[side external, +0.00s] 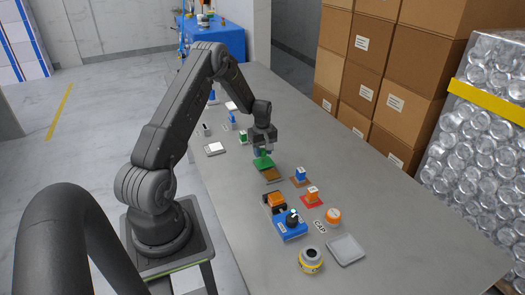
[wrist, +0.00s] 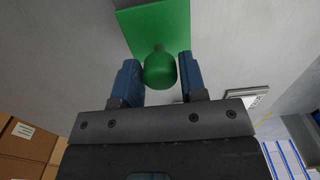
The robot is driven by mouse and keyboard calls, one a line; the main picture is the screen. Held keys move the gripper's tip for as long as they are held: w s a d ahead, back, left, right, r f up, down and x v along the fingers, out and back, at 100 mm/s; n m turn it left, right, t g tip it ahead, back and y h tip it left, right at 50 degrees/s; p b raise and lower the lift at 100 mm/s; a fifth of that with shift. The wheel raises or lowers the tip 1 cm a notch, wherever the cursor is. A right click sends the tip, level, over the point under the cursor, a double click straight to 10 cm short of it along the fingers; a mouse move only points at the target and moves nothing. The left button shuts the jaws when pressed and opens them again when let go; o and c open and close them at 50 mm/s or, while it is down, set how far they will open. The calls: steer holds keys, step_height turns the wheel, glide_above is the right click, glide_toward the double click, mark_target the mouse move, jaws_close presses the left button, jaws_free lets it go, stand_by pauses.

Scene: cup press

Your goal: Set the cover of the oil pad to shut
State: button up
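The green cover (side external: 263,162) is a flat square plate just above and behind a brown pad (side external: 271,175) on the table, which I take for the oil pad. The cover looks raised from the pad; its exact tilt is hard to tell. In the wrist view the green plate (wrist: 160,25) has a rounded green knob (wrist: 160,70). My gripper (side external: 263,149) is over the cover. In the wrist view its blue fingers (wrist: 160,72) lie on both sides of the knob with almost no gap, so it looks shut on it. The pad is hidden in the wrist view.
A blue-topped stamp (side external: 300,175) and an orange one on red (side external: 312,194) stand to the right. Nearer are a blue device (side external: 290,226), an orange round piece (side external: 333,215), a tray (side external: 346,249) and a yellow-banded jar (side external: 311,260). A white-topped box (side external: 215,148) lies left.

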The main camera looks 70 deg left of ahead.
jaws_close()
steer(key=shift+d, duration=3.55)
steer(key=shift+o, duration=2)
jaws_free()
steer(key=shift+r, duration=0.1)
step_height(320, 180, up, 14)
